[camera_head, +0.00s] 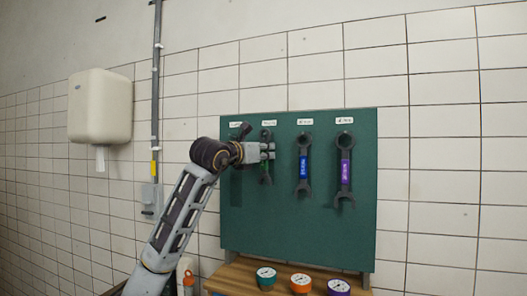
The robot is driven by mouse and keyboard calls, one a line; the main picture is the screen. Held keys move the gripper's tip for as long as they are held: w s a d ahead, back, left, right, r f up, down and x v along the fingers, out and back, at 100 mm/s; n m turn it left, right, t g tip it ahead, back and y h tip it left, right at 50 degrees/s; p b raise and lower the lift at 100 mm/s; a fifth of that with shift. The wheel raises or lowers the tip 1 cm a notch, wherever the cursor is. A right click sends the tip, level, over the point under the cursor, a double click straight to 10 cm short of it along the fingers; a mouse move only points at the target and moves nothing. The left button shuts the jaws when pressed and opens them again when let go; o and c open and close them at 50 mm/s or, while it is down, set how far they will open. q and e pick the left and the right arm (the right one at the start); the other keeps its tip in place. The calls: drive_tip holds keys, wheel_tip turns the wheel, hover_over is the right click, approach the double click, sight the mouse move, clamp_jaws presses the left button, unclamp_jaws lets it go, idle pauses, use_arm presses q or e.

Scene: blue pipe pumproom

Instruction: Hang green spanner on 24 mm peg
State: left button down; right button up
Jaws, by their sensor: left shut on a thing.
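The green-marked spanner (265,178) is upright in front of the green board (295,240), under the second label from the left. My left gripper (268,152) is shut on it across the handle, hiding part of it. Its dark upper end shows above the fingers and its lower end below them. I cannot tell whether its top is on a peg. The label writing is too small to read, so I cannot tell which peg is 24 mm. A dark shape (243,129) shows under the leftmost label, partly hidden by my arm. My right gripper is not in view.
A blue-marked spanner (303,168) and a purple-marked spanner (345,170) hang to the right. Teal, orange and purple gauges (266,278) (300,283) (338,288) are on the wooden bench (235,278) below. A white dispenser (100,108) and a pipe (156,90) are left on the tiled wall.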

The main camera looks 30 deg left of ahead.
use_arm(q)
drive_tip(key=shift+w+a, duration=0.15)
drive_tip(key=shift+w, duration=0.45)
drive_tip(key=shift+w+a+f, duration=0.1)
drive_tip(key=shift+w+f, duration=0.15)
drive_tip(key=shift+f, duration=0.05)
drive_tip(key=shift+w+f, duration=0.1)
drive_tip(key=shift+f, duration=0.2)
idle(0.3)
drive_tip(key=c, duration=1.2)
unclamp_jaws()
drive_tip(key=shift+w, duration=0.1)
drive_tip(key=shift+c, duration=0.2)
drive_tip(key=shift+w+f, duration=0.1)
drive_tip(key=shift+s, duration=0.25)
